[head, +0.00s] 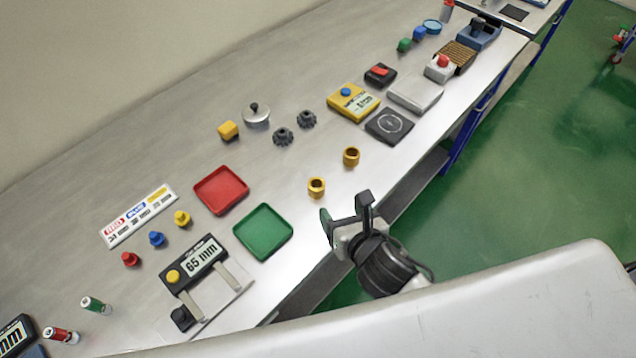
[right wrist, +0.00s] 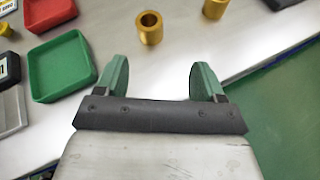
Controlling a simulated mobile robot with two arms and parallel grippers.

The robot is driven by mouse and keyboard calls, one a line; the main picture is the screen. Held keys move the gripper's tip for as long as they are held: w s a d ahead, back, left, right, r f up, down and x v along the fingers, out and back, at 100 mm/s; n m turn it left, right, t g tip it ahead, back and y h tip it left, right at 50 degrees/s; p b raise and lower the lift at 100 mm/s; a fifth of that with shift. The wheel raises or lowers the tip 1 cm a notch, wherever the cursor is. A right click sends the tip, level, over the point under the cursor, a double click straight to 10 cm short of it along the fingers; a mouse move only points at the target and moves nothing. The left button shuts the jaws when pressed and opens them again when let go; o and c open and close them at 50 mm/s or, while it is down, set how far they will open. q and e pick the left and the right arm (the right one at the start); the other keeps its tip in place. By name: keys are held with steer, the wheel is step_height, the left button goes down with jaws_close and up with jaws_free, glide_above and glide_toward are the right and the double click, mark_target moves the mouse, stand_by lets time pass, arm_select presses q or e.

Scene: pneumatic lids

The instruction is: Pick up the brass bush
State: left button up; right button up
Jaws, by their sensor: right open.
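Two brass bushes stand upright on the bench. The nearer brass bush (head: 316,187) is close to my right gripper, and the other brass bush (head: 351,156) is farther up and to the right. In the right wrist view, the nearer bush (right wrist: 149,27) lies ahead, between the lines of the two fingers, and the other bush (right wrist: 215,8) is partly cut off at the top edge. My right gripper (head: 345,215) is open and empty over the bench's front edge, apart from both bushes. Its green fingers (right wrist: 160,82) show spread wide. My left gripper is out of view.
A green tray (head: 264,231) and a red tray (head: 221,189) lie left of the bushes. Dark gears (head: 283,137), a yellow device (head: 352,101) and a dark square plate (head: 389,125) lie beyond. Bench around the bushes is clear.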

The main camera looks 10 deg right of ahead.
mark_target(314, 181)
steer(key=shift+w+a+r+n+y, duration=0.15)
steer(key=shift+a+n+y, duration=0.15)
steer(key=shift+n, duration=0.4)
steer(key=shift+w+n+t, duration=0.1)
steer(key=shift+n+t, duration=0.2)
steer(key=x, duration=0.5)
steer(key=shift+w+a+p, duration=0.15)
steer(key=shift+p, duration=0.15)
steer(key=shift+w+a, duration=0.1)
steer(key=shift+w, duration=0.15)
steer(key=x, duration=0.2)
steer(key=p+x, duration=0.1)
steer(key=x, duration=0.1)
steer(key=shift+w+a, duration=0.3)
steer(key=shift+w, duration=0.05)
steer(key=shift+s, duration=0.1)
steer(key=shift+c, duration=0.9)
steer(key=c, duration=1)
